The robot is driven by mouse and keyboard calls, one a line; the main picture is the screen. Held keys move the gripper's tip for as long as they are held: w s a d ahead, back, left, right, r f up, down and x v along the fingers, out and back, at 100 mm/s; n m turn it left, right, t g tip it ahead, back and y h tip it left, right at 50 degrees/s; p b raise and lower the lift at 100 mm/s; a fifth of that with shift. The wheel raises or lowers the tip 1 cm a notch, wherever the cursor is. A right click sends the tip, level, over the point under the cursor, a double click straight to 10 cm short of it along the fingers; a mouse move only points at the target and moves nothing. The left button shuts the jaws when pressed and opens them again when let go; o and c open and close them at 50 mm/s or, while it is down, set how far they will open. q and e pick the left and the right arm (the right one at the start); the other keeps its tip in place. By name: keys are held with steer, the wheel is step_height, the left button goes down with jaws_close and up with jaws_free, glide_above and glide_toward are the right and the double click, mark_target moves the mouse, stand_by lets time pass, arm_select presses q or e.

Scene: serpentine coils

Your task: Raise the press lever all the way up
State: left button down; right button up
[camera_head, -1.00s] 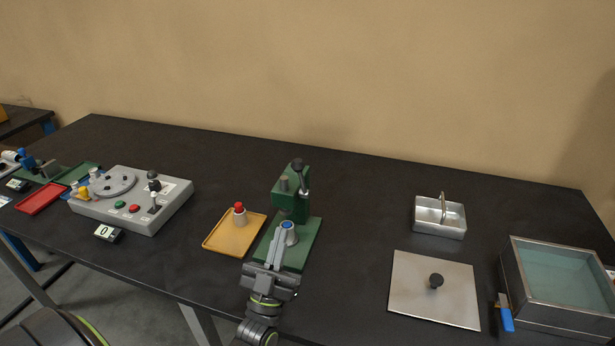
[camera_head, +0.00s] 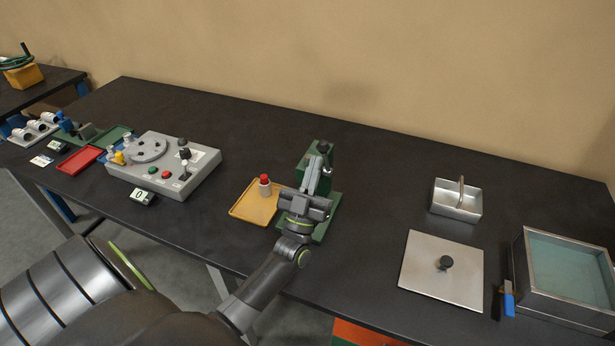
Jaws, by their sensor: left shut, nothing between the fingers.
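The green press (camera_head: 329,158) stands upright on its green base plate (camera_head: 326,218) in the middle of the table. Its lever has a black knob (camera_head: 323,146) at the top of the press. My left gripper (camera_head: 313,168) is shut and empty. It lies in front of the press, its fingertips close below the knob, and hides much of the press body and lever arm. I cannot tell whether the fingers touch the lever. My right gripper is not in view.
A yellow tray (camera_head: 247,208) with a red-capped white piece (camera_head: 265,185) sits left of the press. A grey control box (camera_head: 167,166) is farther left. A flat metal lid (camera_head: 440,282), a small metal basket (camera_head: 456,207) and a water tank (camera_head: 568,280) stand to the right.

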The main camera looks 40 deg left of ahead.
mark_target(321, 147)
arm_select(q)
steer(key=shift+w+a, duration=0.2)
steer(key=shift+w, duration=0.5)
steer(key=shift+w+a+r+y, duration=0.1)
steer(key=shift+w+r+y, duration=0.25)
steer(key=shift+w, duration=0.2)
steer(key=shift+w+r, duration=0.15)
steer(key=shift+r, duration=0.25)
